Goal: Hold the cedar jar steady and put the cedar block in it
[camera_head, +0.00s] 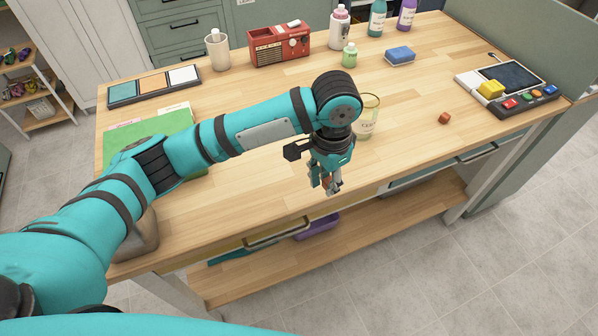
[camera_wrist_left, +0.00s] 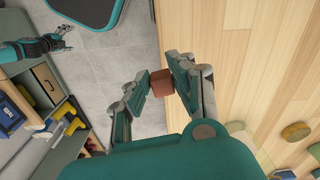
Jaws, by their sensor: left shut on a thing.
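The cedar jar (camera_head: 366,122) is a clear glass jar with a label, upright on the table just behind my left wrist, which partly covers it. My left gripper (camera_head: 328,186) points down at the table's front edge, apart from the jar. It is shut on a small reddish-brown block, the cedar block (camera_wrist_left: 161,83), which shows between the fingertips in the left wrist view. A similar brown block (camera_head: 445,118) lies on the table right of the jar. My right gripper (camera_wrist_left: 66,37) shows small in the left wrist view, away from the table, its fingers apart and empty.
A red radio (camera_head: 280,45), a cup (camera_head: 217,50), bottles (camera_head: 340,28) and a blue sponge (camera_head: 400,55) stand at the back. The wood between jar and device is mostly clear.

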